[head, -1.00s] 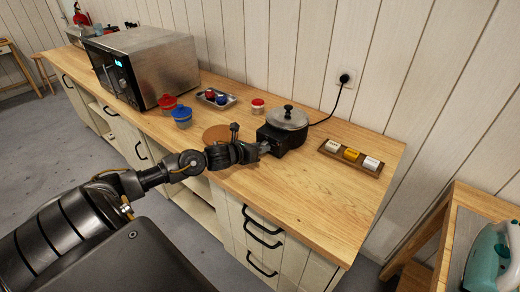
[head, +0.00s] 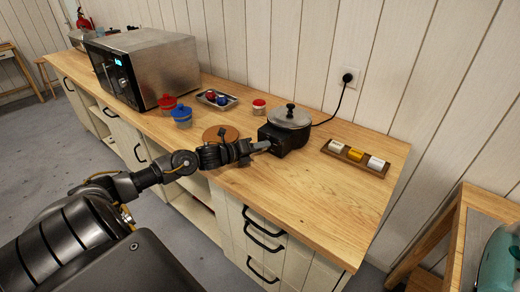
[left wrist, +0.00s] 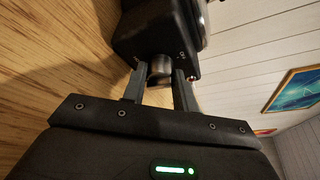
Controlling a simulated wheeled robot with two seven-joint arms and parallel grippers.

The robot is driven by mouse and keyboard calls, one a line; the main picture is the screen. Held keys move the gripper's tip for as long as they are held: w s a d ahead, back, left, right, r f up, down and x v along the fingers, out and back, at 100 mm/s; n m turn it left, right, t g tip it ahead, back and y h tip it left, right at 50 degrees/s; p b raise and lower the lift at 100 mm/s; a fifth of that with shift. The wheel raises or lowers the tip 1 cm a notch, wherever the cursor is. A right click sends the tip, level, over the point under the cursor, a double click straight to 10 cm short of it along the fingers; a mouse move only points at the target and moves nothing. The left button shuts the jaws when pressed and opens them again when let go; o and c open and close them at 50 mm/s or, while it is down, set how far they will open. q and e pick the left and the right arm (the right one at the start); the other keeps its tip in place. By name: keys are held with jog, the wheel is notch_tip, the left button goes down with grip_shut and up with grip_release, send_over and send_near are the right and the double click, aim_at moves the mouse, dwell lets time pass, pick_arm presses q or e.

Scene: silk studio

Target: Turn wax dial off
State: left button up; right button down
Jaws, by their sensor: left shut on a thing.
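The wax pot (head: 290,116) with a metal lid and black knob sits on its black heater base (head: 284,139) on the wooden counter, its cord running to the wall socket. My left gripper (head: 262,146) is at the front of that base. The fingers stand on either side of the dial. My right gripper is not in view.
A round brown mat (head: 220,134) lies left of the base. A wooden holder (head: 356,156) with small blocks is on the right. The front right counter is clear.

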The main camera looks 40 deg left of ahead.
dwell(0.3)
pick_arm(q)
jog(key=o, duration=0.9)
jog(key=shift+o, duration=0.2)
jog(key=shift+s, duration=0.1)
jog(key=shift+s+a+f, duration=0.1)
jog(key=shift+s+a, duration=0.05)
jog(key=shift+s, duration=0.15)
jog(key=b+v, duration=0.1)
jog(key=v, duration=0.6)
jog(key=shift+s+a, duration=0.1)
jog(key=shift+s, duration=0.3)
jog(key=shift+v, duration=1.05)
jog(key=shift+a, duration=0.1)
